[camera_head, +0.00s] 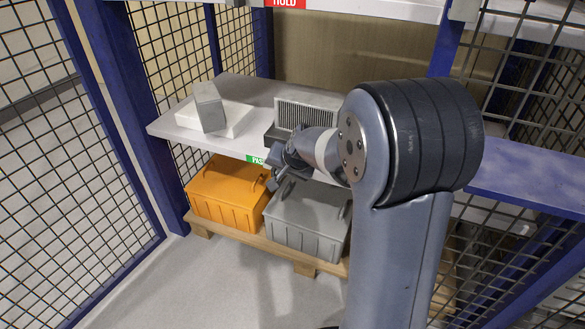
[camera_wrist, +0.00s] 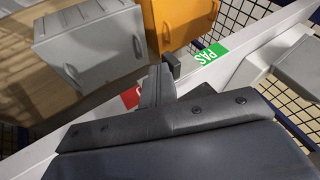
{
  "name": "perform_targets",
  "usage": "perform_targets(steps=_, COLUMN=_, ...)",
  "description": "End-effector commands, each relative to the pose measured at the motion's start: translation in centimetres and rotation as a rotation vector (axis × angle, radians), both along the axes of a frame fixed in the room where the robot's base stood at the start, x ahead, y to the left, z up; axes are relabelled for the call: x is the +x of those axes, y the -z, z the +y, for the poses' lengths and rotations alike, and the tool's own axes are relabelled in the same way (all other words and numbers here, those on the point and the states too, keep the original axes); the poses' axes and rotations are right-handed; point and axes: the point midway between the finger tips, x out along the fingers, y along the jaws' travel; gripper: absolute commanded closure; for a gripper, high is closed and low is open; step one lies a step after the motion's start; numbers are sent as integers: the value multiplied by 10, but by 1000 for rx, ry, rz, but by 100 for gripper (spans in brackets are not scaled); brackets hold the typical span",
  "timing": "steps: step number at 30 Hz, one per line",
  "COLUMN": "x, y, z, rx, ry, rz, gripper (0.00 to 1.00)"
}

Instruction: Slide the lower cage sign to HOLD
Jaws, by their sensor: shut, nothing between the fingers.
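The lower sign is on the front edge of the lower shelf. Its green part, with the letters "PAS" visible, shows in the head view (camera_head: 257,160) and in the wrist view (camera_wrist: 211,55). A red part (camera_wrist: 132,96) shows on the other side of my fingers, mostly hidden by them. My gripper (camera_head: 273,178) is shut and empty in front of the shelf edge, just right of the green part. In the wrist view my gripper (camera_wrist: 160,82) lies across the strip between green and red. A small dark block (camera_wrist: 172,64) is by the fingertips; I cannot tell whether they touch it.
A red HOLD sign (camera_head: 285,3) is on the upper shelf edge. On the lower shelf (camera_head: 245,88) are a grey block (camera_head: 208,107) on a white slab and a grilled box (camera_head: 305,114). An orange bin (camera_head: 228,193) and a grey bin (camera_head: 305,220) stand below. Mesh walls flank the cage.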

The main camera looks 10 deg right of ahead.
Motion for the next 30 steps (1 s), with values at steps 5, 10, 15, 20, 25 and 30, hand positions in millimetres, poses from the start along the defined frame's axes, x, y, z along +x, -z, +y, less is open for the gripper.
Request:
perform_targets(steps=5, x=20, y=-6, z=29, rx=0, ry=-4, rz=3, gripper=100)
perform_targets(steps=10, x=31, y=-4, z=44, rx=1, ry=-3, rz=-1, gripper=100)
perform_targets(steps=15, x=35, y=-1, z=49, rx=1, ry=-2, rz=-3, gripper=100)
perform_targets(steps=20, x=35, y=-1, z=50, rx=2, ry=-2, rz=-4, gripper=100)
perform_targets(steps=25, x=35, y=-1, z=50, rx=2, ry=-2, rz=-4, gripper=100)
perform_targets(steps=30, x=34, y=0, z=48, rx=2, ry=-2, rz=-4, gripper=100)
